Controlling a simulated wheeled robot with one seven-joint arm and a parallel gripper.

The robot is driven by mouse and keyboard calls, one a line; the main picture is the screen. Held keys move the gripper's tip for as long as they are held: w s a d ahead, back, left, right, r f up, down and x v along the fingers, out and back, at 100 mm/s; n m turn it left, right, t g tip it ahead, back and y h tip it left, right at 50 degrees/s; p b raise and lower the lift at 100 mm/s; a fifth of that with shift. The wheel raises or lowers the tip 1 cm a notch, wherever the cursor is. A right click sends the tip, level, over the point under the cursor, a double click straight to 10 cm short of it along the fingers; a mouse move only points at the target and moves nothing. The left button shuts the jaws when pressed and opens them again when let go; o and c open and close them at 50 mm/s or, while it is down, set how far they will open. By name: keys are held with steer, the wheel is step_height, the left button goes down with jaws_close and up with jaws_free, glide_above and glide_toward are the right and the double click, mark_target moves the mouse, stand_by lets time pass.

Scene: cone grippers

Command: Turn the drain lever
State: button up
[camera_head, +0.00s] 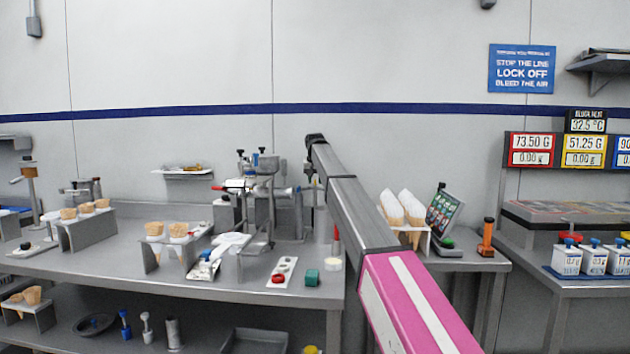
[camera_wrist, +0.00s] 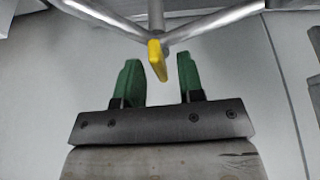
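In the wrist view a yellow lever (camera_wrist: 157,60) hangs from where several grey metal tubes meet. I take it to be the drain lever. My gripper (camera_wrist: 163,88) has two green fingers, and they stand apart. No contact is visible. In the head view my gripper and the lever cannot be made out; my arm reaches toward the filling machine (camera_head: 262,200) on the workbench (camera_head: 120,275).
Cones stand in a holder (camera_head: 78,232) at the bench's left and another holder (camera_head: 165,252) nearer the middle. White-wrapped cones (camera_head: 402,208) stand right of my arm.

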jaws_close()
steer(key=shift+n, duration=0.4)
steer(key=n+y, duration=0.1)
steer(key=n, duration=0.2)
steer(key=shift+d+n+y, duration=0.1)
steer(key=shift+n+y, duration=0.2)
steer(key=shift+n, duration=0.1)
steer(key=n+g+y, duration=0.1)
steer(key=n, duration=0.2)
steer(key=shift+w+n, duration=0.1)
steer(key=shift+n, duration=0.2)
steer(key=n, duration=0.2)
steer(key=n+g+y, duration=0.1)
steer(key=n, duration=0.1)
steer(key=shift+w+n+g, duration=0.1)
steer(key=shift+n+g, duration=0.2)
steer(key=shift+n+g+y, duration=0.3)
steer(key=shift+n+g, duration=0.5)
steer(key=shift+n, duration=1.1)
